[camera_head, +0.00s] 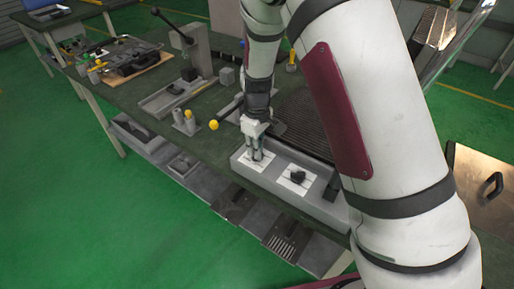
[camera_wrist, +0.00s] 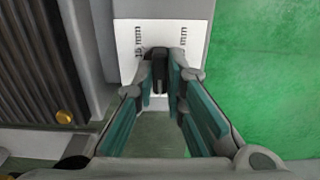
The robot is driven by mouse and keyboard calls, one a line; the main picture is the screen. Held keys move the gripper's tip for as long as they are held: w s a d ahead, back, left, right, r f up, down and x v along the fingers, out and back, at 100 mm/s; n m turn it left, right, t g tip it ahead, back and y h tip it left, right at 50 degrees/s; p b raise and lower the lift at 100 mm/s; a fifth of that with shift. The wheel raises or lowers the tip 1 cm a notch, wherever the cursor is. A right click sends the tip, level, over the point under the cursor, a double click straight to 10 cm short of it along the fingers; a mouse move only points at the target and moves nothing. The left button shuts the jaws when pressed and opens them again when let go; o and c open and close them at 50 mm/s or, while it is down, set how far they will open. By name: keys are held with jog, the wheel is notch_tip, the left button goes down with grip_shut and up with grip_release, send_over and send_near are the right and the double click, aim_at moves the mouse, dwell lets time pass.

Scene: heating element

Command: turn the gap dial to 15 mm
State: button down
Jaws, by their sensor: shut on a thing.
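The gap dial, a dark knob (camera_wrist: 159,57), sits on a white label plate (camera_wrist: 126,36) with "mm" markings, one of which appears to read 15 mm, on the left side in the wrist view. My gripper (camera_wrist: 162,78) is shut on the knob, with one finger on each side of it. In the head view my gripper (camera_head: 256,152) reaches straight down onto the left white plate (camera_head: 246,163) of the grey control box (camera_head: 275,184), and the knob is hidden by the fingers. The knob's exact setting cannot be told.
A second dark knob (camera_head: 298,177) stands on another white plate to the right. A ribbed dark panel (camera_head: 305,122) lies behind the box. A yellow ball-topped part (camera_head: 213,125) stands to the left. Green floor is free in front of the workbench.

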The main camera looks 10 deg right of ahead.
jog(key=m+p, duration=0.1)
jog(key=m, duration=1)
jog(key=shift+r, duration=0.1)
jog(key=m+p, duration=0.1)
jog(key=m, duration=0.2)
jog(key=shift+m, duration=0.3)
jog(key=m+p, duration=0.1)
jog(key=m, duration=1.1)
jog(key=shift+w, duration=0.1)
jog(key=c, duration=1.6)
grip_release()
jog(key=shift+c, duration=0.2)
